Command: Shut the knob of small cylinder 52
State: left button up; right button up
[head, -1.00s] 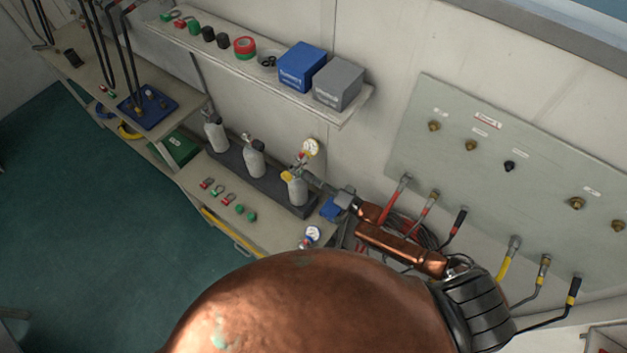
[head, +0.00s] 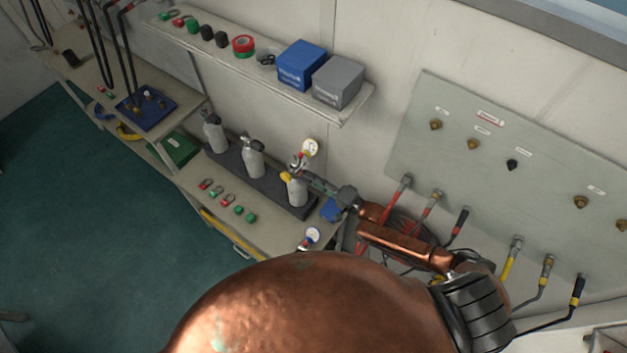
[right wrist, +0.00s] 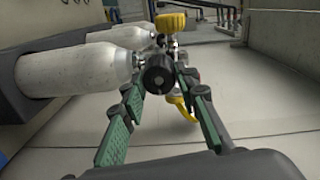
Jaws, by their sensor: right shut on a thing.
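Three small grey-white cylinders stand in a dark rack (head: 237,174) on the bench; their numbers are too small to read. The right-hand cylinder (head: 297,193) has a valve with a gauge (head: 310,148) and a yellow part. My right gripper (head: 309,181) reaches its valve from the right. In the right wrist view, the cylinder (right wrist: 75,76) lies to the left and its round black knob (right wrist: 157,74) sits between the green-padded fingers of my right gripper (right wrist: 160,80), which is shut on it. My left gripper is not in view.
The middle cylinder (head: 253,160) and left cylinder (head: 213,134) stand close by in the rack. A shelf (head: 345,112) with blue and grey boxes overhangs behind. A wall panel (head: 480,185) with hoses is at right. Small red and green fittings lie on the bench front.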

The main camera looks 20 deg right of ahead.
jog(key=o, duration=1.1)
jog(key=shift+o, duration=0.2)
jog(key=shift+s+d, duration=0.1)
jog(key=v, duration=1.1)
jog(key=shift+s+d, duration=0.2)
jog(key=shift+s, duration=0.15)
